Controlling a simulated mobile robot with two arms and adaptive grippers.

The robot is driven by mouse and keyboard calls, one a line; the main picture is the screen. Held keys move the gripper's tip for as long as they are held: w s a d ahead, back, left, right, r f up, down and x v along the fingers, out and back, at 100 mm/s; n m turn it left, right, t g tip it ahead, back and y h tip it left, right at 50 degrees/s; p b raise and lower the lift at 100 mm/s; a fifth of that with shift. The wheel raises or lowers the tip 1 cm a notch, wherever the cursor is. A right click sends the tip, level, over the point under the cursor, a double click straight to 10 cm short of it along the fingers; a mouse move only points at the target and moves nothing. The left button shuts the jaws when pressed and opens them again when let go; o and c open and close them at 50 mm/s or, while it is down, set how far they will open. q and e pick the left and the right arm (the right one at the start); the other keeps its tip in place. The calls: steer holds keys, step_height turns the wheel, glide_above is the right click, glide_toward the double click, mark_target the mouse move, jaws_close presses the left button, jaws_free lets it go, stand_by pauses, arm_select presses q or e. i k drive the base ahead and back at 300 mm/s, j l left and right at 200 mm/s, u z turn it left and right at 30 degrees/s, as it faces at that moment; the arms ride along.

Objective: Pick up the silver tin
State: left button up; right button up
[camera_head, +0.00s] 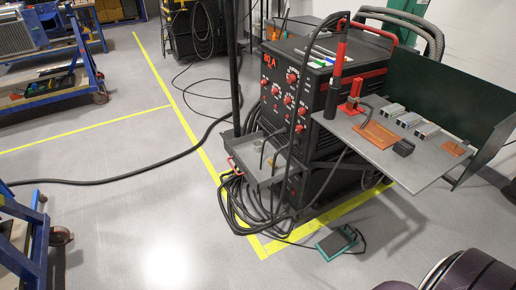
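I cannot make out a silver tin in the head view. Neither of my grippers shows in the head view. Several small grey blocks (411,120) lie on a grey shelf (385,158) at the right, but they are too small to tell in detail.
A black welding machine (318,98) with red knobs stands at centre right, with cables looped in front. A green foot pedal (337,243) lies on the floor. A blue cart (42,90) stands at upper left. The floor (120,200) at left centre is mostly clear, crossed by a cable.

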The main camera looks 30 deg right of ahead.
mark_target(257, 145)
steer(key=z, duration=0.4)
steer(key=i+j+z, duration=0.1)
steer(key=i+z, duration=0.15)
steer(key=z, duration=0.15)
steer(key=i+j+z, duration=0.15)
steer(key=z, duration=0.3)
steer(key=i+j+z, duration=0.5)
steer(key=z, duration=0.3)
steer(key=j, duration=0.1)
